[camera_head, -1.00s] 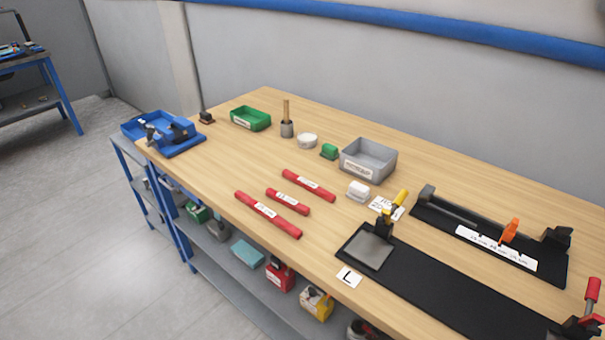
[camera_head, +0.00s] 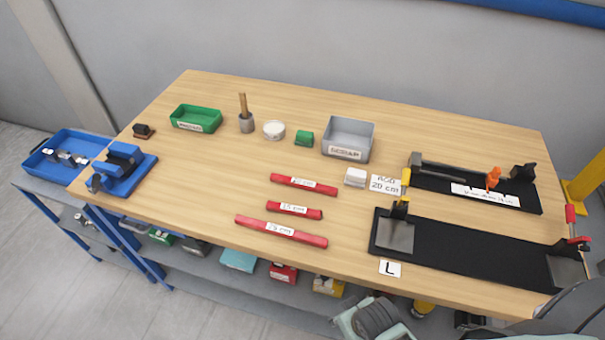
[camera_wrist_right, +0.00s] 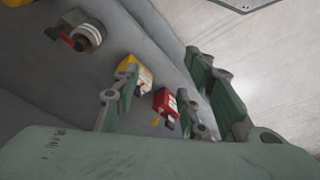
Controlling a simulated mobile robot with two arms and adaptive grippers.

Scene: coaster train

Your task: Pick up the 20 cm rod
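Three red rods lie apart on the wooden table in the head view. The far rod (camera_head: 304,184) has a white label that seems to read 20 cm, though it is small. The middle, shortest rod (camera_head: 294,210) is marked 15 cm. The near, longest rod (camera_head: 281,231) has a label that is hard to read. In the right wrist view my right gripper (camera_wrist_right: 165,95) has its fingers spread, with nothing held between them. Shelf items show beyond the fingers, and no rod is in that view. My left gripper is in no current view.
A card reading 20 cm (camera_head: 385,184) and a white block (camera_head: 356,177) lie right of the rods. Black fixtures with clamps (camera_head: 470,253) fill the right side. The wood around the rods is clear.

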